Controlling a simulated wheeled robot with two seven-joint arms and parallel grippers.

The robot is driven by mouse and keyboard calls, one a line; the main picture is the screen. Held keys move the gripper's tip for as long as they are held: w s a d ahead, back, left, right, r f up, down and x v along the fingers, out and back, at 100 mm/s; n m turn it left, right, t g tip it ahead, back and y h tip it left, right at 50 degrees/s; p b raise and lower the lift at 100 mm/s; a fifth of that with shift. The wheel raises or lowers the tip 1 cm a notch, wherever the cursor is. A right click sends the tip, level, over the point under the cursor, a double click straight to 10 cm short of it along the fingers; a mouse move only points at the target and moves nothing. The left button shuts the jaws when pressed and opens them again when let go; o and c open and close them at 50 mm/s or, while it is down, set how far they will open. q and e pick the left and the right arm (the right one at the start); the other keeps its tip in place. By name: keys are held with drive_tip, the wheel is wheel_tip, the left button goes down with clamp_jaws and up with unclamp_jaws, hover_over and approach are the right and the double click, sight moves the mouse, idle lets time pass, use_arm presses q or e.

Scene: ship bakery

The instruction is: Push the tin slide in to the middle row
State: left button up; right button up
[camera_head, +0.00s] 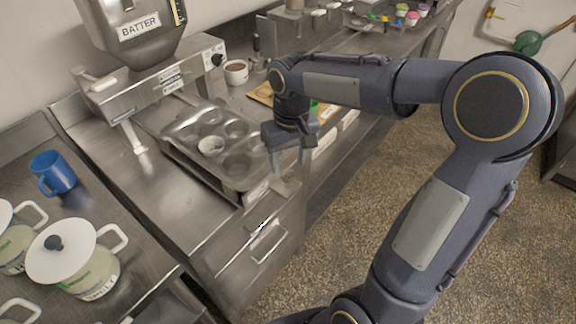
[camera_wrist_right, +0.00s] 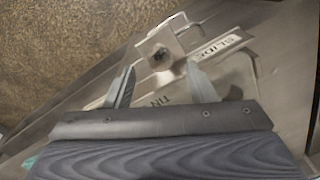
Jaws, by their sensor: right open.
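The metal muffin tin (camera_head: 225,135) with several cups sits on the tin slide (camera_head: 256,191) under the batter machine (camera_head: 150,75). A small pale tab (camera_head: 285,186) sticks out at the slide's front end. My right gripper (camera_head: 290,160) hangs just above and beside that tab, fingers pointing down. In the right wrist view my right gripper (camera_wrist_right: 161,82) is open and empty. The tab with a dark knob (camera_wrist_right: 160,56) shows beyond its fingertips, next to the "SLIDE" label (camera_wrist_right: 220,46). I cannot tell whether the fingers touch it. My left gripper is not in view.
Drawers with handles (camera_head: 268,242) are below the counter edge. A blue mug (camera_head: 52,172) and lidded white pots (camera_head: 75,262) stand at the left. The floor to the right is clear.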

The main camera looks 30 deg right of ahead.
sight(288, 173)
drive_tip(key=shift+a+f, duration=0.1)
drive_tip(key=shift+f, duration=1.85)
clamp_jaws()
